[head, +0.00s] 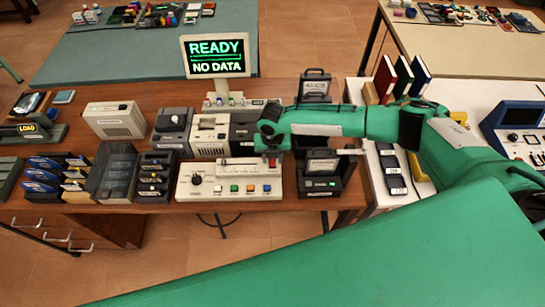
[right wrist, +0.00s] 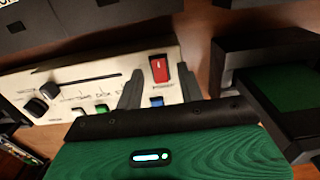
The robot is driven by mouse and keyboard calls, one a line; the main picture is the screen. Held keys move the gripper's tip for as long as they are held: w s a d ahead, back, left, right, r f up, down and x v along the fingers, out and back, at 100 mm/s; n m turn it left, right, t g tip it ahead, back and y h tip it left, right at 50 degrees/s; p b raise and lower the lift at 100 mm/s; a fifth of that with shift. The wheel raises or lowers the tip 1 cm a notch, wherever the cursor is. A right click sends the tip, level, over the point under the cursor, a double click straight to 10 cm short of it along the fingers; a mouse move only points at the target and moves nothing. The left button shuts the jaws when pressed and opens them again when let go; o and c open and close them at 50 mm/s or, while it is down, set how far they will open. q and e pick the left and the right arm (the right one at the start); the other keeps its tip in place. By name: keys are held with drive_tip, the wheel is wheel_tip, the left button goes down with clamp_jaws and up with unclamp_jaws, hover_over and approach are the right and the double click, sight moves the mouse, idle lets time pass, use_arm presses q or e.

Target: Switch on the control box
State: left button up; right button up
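The control box (head: 228,188) is a cream-coloured panel at the front edge of the brown table. It has a black knob (head: 197,180), a slider slot and a row of coloured buttons. In the right wrist view the control box (right wrist: 75,82) shows a red rocker switch (right wrist: 159,69) at its right end. I cannot tell the switch's position. My right gripper (head: 270,152) is above the right end of the box. In the right wrist view its two fingers (right wrist: 161,77) are apart and empty, with the red switch between their tips. My left gripper is not in view.
A black dock (head: 321,187) stands close to the right of the box. Grey devices (head: 210,135) and a screen reading READY, NO DATA (head: 215,56) stand behind. Black trays (head: 154,178) lie to the left. A white table (head: 384,196) adjoins at the right.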

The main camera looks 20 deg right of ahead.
sight(273, 161)
wheel_tip(273, 161, up, 14)
drive_tip(key=b, duration=0.4)
drive_tip(key=shift+f, duration=0.25)
